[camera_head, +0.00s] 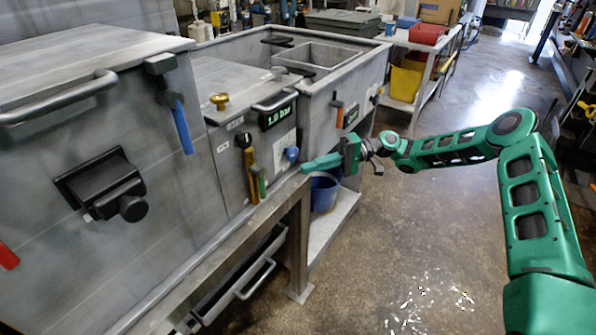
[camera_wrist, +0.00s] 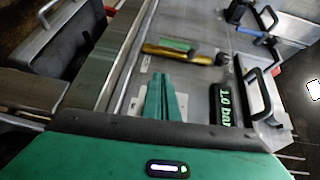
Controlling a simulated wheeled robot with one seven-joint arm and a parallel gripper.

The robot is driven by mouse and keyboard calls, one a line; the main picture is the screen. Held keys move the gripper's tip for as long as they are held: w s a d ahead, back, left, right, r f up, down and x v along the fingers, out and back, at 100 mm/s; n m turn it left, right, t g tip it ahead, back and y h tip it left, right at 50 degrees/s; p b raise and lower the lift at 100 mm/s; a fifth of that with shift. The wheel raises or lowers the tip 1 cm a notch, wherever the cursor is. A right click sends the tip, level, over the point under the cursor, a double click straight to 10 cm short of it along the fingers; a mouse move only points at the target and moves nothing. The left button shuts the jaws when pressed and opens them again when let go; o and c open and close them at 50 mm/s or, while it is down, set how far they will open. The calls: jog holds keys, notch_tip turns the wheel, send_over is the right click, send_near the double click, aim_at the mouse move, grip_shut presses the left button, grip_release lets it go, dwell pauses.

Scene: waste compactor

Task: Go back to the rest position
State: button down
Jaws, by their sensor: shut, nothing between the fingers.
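My gripper (camera_head: 322,163) is at the end of my green arm, in front of the compactor's middle panel. In the wrist view my gripper (camera_wrist: 164,98) shows its green fingers closed together with nothing between them. The compactor (camera_head: 85,190) is a grey metal machine filling the left of the head view. Its panel carries a green "1.0 bar" display (camera_head: 277,116), a yellow-handled lever (camera_head: 249,163) and a blue knob (camera_head: 292,154). The display (camera_wrist: 223,104) and the yellow handle (camera_wrist: 178,53) also show in the wrist view. Whether the fingertips touch the panel cannot be told.
A blue-handled lever (camera_head: 181,125) and a black latch (camera_head: 105,185) stick out of the left panel. A blue bucket (camera_head: 324,192) stands on the lower shelf. A cart with a yellow bin (camera_head: 405,82) is at the back. The floor (camera_head: 410,230) around my arm is clear.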

jog(key=shift+w+d, duration=0.25)
jog(key=shift+d, duration=0.25)
